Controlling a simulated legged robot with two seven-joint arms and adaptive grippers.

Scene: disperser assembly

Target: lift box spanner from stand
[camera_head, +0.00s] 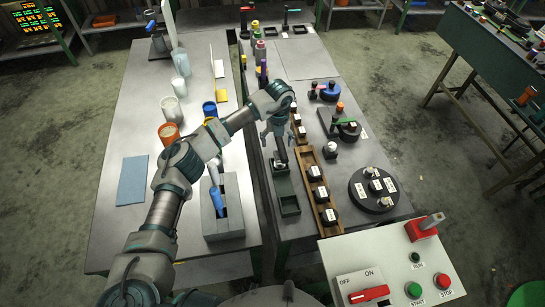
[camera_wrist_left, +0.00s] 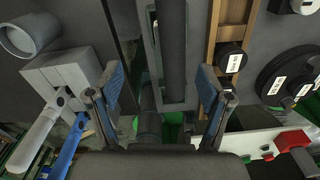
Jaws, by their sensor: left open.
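The box spanner (camera_head: 281,152) is a dark upright rod at the green stand (camera_head: 288,204), in the middle of the bench in the head view. In the left wrist view the spanner (camera_wrist_left: 172,50) is a thick dark tube running down from the top edge, with the stand's rim (camera_wrist_left: 148,60) around it. My left gripper (camera_head: 275,132) is over the spanner's upper end in the head view. In the wrist view its two blue-padded fingers (camera_wrist_left: 160,95) are spread wide, with clear gaps to either side of the tube. My right gripper is not in view.
A wooden rack (camera_head: 318,188) with black-capped parts stands close to the right of the stand. A grey block (camera_head: 223,222) holding blue-handled tools is to the left. A black round holder (camera_head: 373,190) and a control box (camera_head: 390,265) are to the right.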

